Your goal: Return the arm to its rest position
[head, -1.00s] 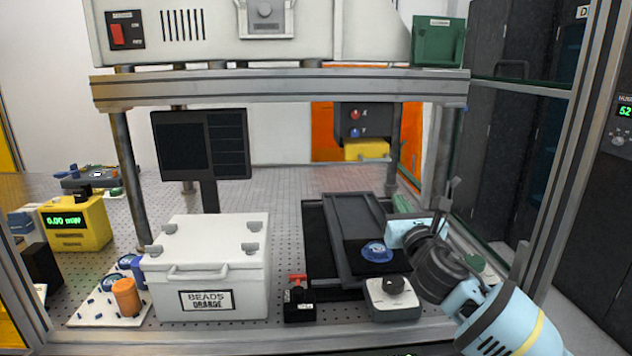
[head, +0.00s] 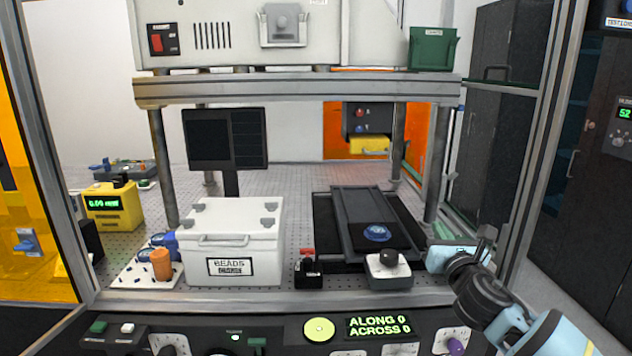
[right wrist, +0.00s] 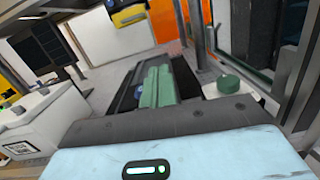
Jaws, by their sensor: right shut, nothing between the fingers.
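My right arm comes in from the lower right in the head view, with light blue and dark grey links. My right gripper (head: 440,230) points away over the bench, just right of the dark tray. Its two green fingers lie together in the right wrist view (right wrist: 157,88), shut with nothing between them. My light blue hand fills the bottom of that view. My left arm and gripper do not show.
A dark tray (head: 328,228) bears a blue round part (head: 377,232). A grey knob box (head: 388,270), a small black box with a red top (head: 308,271) and a white beads box (head: 233,245) stand along the front. A frame post (head: 530,150) rises right of my arm.

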